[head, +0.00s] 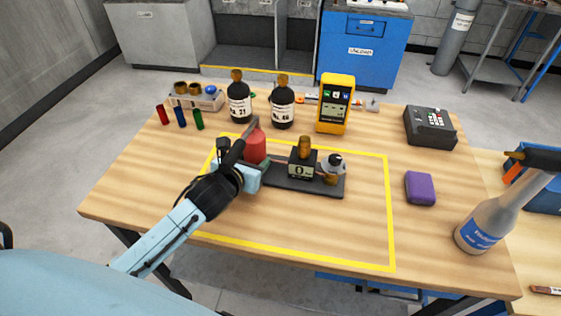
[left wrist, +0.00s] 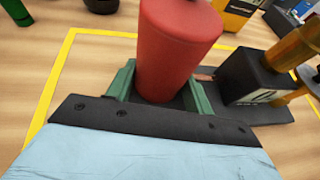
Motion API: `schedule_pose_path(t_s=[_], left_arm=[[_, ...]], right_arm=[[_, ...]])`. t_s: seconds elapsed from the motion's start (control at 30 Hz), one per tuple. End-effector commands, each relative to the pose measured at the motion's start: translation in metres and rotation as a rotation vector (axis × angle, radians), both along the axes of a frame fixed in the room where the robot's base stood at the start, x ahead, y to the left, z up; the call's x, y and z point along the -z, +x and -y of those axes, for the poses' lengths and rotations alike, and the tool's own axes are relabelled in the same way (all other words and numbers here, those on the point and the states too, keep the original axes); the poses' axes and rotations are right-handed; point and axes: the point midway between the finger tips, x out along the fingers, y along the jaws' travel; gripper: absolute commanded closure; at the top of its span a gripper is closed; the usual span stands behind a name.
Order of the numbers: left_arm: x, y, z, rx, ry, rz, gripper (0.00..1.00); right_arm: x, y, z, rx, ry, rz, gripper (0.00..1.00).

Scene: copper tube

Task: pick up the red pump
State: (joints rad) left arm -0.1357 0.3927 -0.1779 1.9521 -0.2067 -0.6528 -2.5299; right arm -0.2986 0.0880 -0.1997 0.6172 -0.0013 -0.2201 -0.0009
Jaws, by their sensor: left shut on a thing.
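The red pump (head: 256,147) is an upright red cylinder at the left end of a dark base plate (head: 331,190). It also shows large in the left wrist view (left wrist: 176,50). My left gripper (head: 250,172) reaches in from the left, and in the left wrist view its green fingers (left wrist: 160,85) stand on both sides of the pump's lower part, shut on it. A dark lever-like part (head: 236,150) shows beside the pump in the head view. Whether the pump is clear of the plate cannot be told. My right gripper does not show.
On the plate beside the pump stand a black block marked 0 (head: 302,165) and a small gauge-like part (head: 332,168). Bottles (head: 239,102), a yellow meter (head: 335,104), a purple block (head: 420,188) and a spray bottle (head: 488,222) surround the yellow-taped area. The taped area's front is clear.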

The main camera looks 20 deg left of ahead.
Motion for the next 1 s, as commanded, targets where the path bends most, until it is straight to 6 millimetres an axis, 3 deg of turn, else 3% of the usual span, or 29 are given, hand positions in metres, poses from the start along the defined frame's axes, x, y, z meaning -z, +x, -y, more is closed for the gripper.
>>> schedule_pose_path(t_s=[0.37,0.8,1.0], left_arm=[[-0.018,0.003,0.001,0.004,-0.005,0.021,1.00],[-0.087,0.003,0.000,0.004,-0.004,0.022,1.00],[-0.104,0.003,0.001,0.003,-0.004,0.021,1.00]], right_arm=[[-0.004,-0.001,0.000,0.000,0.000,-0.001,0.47],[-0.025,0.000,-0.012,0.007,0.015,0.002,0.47],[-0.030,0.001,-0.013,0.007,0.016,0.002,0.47]])
